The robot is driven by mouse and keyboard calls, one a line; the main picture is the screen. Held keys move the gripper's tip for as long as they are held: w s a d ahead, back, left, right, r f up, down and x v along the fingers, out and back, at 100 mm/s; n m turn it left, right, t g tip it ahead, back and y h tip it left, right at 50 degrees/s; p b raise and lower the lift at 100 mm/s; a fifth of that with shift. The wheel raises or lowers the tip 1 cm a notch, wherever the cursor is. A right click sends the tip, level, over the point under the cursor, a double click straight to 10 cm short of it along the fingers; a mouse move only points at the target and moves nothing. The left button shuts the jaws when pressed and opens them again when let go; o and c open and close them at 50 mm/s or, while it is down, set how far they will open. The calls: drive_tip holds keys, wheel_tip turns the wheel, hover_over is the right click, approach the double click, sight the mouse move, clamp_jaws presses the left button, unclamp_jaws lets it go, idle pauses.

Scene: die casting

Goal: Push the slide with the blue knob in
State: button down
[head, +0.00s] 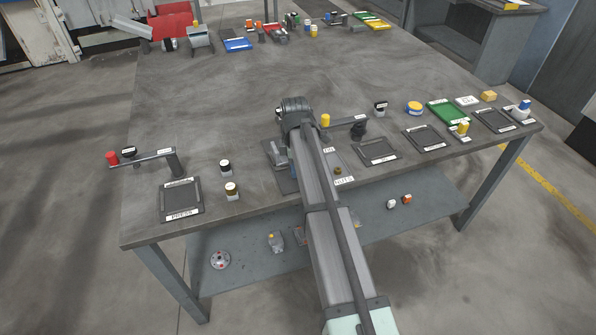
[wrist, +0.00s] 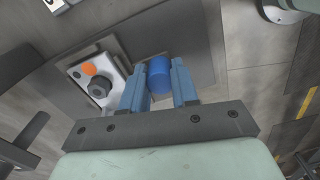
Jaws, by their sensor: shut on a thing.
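In the wrist view, my gripper (wrist: 159,68) has its two blue fingers closed on a blue rounded knob (wrist: 160,77), one on each side. The knob stands over a dark grey plate (wrist: 194,50). The slide under the knob is mostly hidden, so I cannot tell how far in it sits. Beside the left finger is a pale metal block (wrist: 78,74) with an orange button (wrist: 89,69) and a dark round knob (wrist: 98,87). In the head view, my arm covers this spot, and I cannot make out the gripper or the held knob.
The grey table (head: 240,100) holds several small labelled parts along its front edge. A dark press tray (head: 180,200) lies at the left, and another tray (head: 376,151) is right of my arm. A red-knobbed lever (head: 112,157) stands at the left edge. The table's middle is clear.

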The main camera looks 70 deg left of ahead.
drive_tip(key=a, duration=0.5)
drive_tip(key=c, duration=1.1)
unclamp_jaws()
wheel_tip(320, 180, up, 14)
drive_tip(key=shift+f, duration=0.1)
